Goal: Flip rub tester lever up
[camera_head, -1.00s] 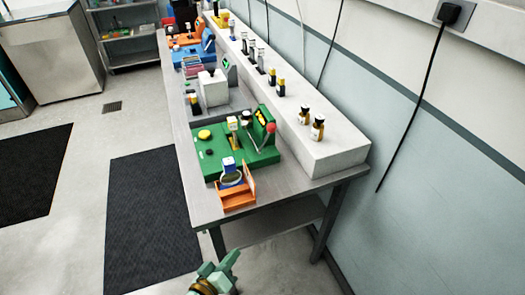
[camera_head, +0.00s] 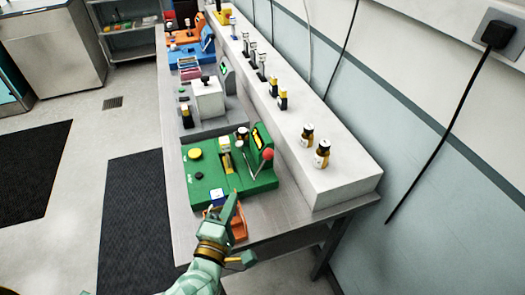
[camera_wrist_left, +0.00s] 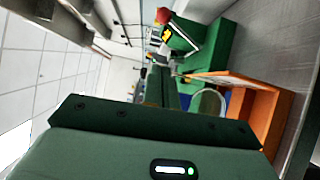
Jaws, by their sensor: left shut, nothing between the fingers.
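The green rub tester (camera_head: 205,185) stands on the near end of the steel bench. Its lever ends in a red ball knob (camera_head: 267,153) and leans on the right side of the tester. The red knob also shows in the left wrist view (camera_wrist_left: 163,15), near the top. My left gripper (camera_head: 233,197) is shut and empty. In the head view it overlaps the near edge of the tester and lies nearer the camera than the knob, apart from it.
An orange open box (camera_head: 239,228) at the bench's near end is partly hidden by my left gripper; it also shows in the wrist view (camera_wrist_left: 265,115). Small brown bottles (camera_head: 321,153) stand on the white ledge (camera_head: 345,185) to the right. Other instruments line the bench behind.

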